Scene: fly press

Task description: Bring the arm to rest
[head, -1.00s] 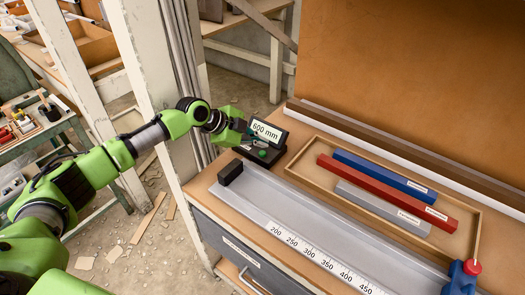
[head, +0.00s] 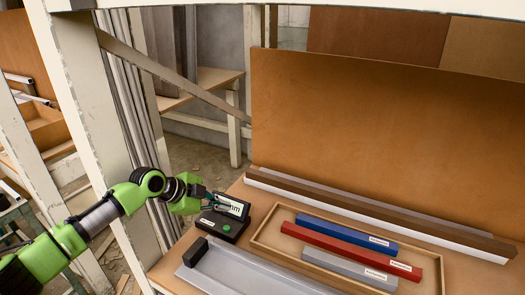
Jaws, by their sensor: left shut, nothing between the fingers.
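My left arm comes in from the left, and its gripper (head: 212,203) is in front of the display box (head: 224,227) on the bench. The gripper is shut and holds nothing. It covers part of the display's screen, so only the end of the reading shows. The box has a green button (head: 226,228), and it stands at the left end of the bench top. I cannot tell whether the fingertips touch the box. My right gripper is not in view.
A wooden tray (head: 262,241) holds a blue bar (head: 340,236), a red bar (head: 340,246) and a grey bar (head: 345,268). A metal channel (head: 235,273) with a black stop block (head: 196,251) runs along the front. A pale post (head: 85,110) stands close to my left arm.

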